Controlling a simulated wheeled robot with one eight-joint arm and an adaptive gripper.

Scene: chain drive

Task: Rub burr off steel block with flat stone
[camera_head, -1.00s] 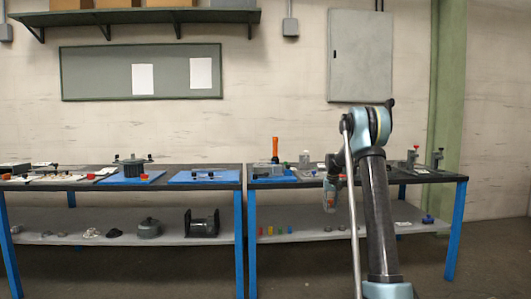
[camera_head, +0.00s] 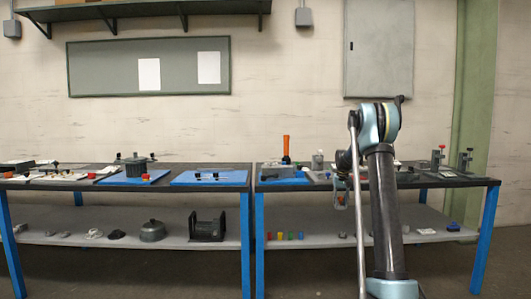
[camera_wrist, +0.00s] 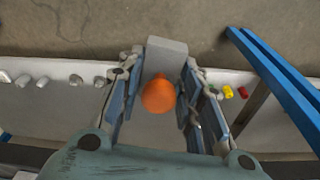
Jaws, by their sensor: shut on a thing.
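My gripper (camera_wrist: 155,95) is shut on a flat grey block with an orange knob, likely the flat stone (camera_wrist: 167,50). The orange knob sits between the fingers and the grey end sticks out past them. In the head view my gripper (camera_head: 342,190) hangs down in front of the right bench, small and partly hidden by my arm, and the held piece is hard to make out there. I cannot surely pick out the steel block among the small grey things on the right bench (camera_head: 440,183).
An orange-handled tool (camera_head: 286,146) stands upright on a blue mat (camera_head: 285,181) on the right bench. Two clamp-like stands (camera_head: 464,160) are at its right end. Coloured small parts (camera_head: 290,236) lie on the lower shelf. The left bench (camera_head: 215,187) holds more parts.

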